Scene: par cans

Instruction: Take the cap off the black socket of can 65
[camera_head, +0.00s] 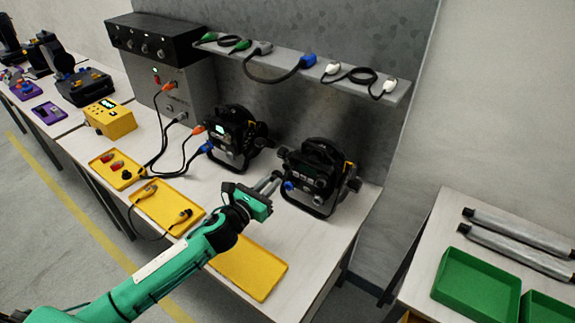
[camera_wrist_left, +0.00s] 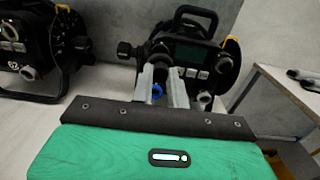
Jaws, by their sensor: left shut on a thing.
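A black par can (camera_head: 318,178) stands at the right end of the white table; its number cannot be read. It also shows in the left wrist view (camera_wrist_left: 190,55), with a display, buttons and a blue socket (camera_wrist_left: 157,91). My left gripper (camera_head: 275,180) reaches the left side of the can's front. Its two grey fingers (camera_wrist_left: 161,78) are closed on a small dark part, which looks like the cap at the black socket. The fingers hide most of it, so I cannot tell whether it is still seated. My right gripper is out of view.
A second can (camera_head: 235,138) with orange and blue plugs stands to the left. Yellow trays (camera_head: 250,268) line the table's front edge, the nearest one empty. A shelf (camera_head: 340,86) with cables hangs above.

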